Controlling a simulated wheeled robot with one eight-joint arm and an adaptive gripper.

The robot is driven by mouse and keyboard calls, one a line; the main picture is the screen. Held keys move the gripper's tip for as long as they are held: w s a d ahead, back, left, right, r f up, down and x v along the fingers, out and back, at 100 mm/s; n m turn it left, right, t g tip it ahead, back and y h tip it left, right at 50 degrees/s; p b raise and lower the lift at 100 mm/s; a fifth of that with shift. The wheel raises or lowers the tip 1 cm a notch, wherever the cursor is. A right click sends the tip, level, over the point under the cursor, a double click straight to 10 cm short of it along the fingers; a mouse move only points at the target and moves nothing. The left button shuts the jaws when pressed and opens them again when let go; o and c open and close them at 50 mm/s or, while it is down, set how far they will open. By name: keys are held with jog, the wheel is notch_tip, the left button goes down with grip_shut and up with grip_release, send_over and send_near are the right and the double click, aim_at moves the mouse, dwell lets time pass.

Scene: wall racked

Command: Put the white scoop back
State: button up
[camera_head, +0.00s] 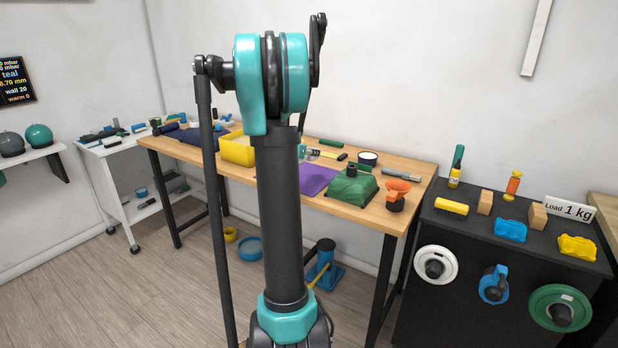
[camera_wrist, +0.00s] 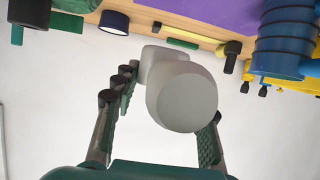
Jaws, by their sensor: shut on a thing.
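The white scoop (camera_wrist: 182,98) fills the middle of the wrist view, with a rounded grey-white end towards the camera and a paler blocky part behind it. My gripper (camera_wrist: 163,102) is shut on it, with one finger on each side. Its exact contact on the right finger is partly hidden by the scoop. In the wrist view the scoop is clear of the wooden table (camera_wrist: 215,32) and has pale wall behind it. In the head view my arm stands in the middle, and neither gripper nor scoop can be made out.
A black cabinet (camera_head: 470,225) with blocks and a "Load 1 kg" sign (camera_head: 569,209) stands right. A blue stand (camera_head: 325,268) is under the table.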

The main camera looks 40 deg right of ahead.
notch_tip(320, 180, down, 10)
jog(key=shift+f, duration=0.15)
dwell(0.3)
jog(key=o, duration=1.2)
jog(key=shift+c, duration=0.2)
jog(key=shift+f, duration=0.2)
jog(key=v, duration=1.7)
jog(key=s+a+f+n+y, duration=0.4)
jog(key=s+a, duration=0.3)
jog(key=a, duration=0.2)
jog(key=s+a+f+n+g+y, duration=0.1)
jog(key=s+a+f+n+y, duration=0.3)
jog(key=s+a, duration=0.3)
jog(key=s+a+f+n+y, duration=0.4)
jog(key=s+a+f, duration=0.2)
jog(key=a, duration=0.7)
jog(key=shift+s+a+n+g, duration=0.15)
jog(key=shift+s+n+g, duration=0.2)
jog(key=shift+s, duration=0.45)
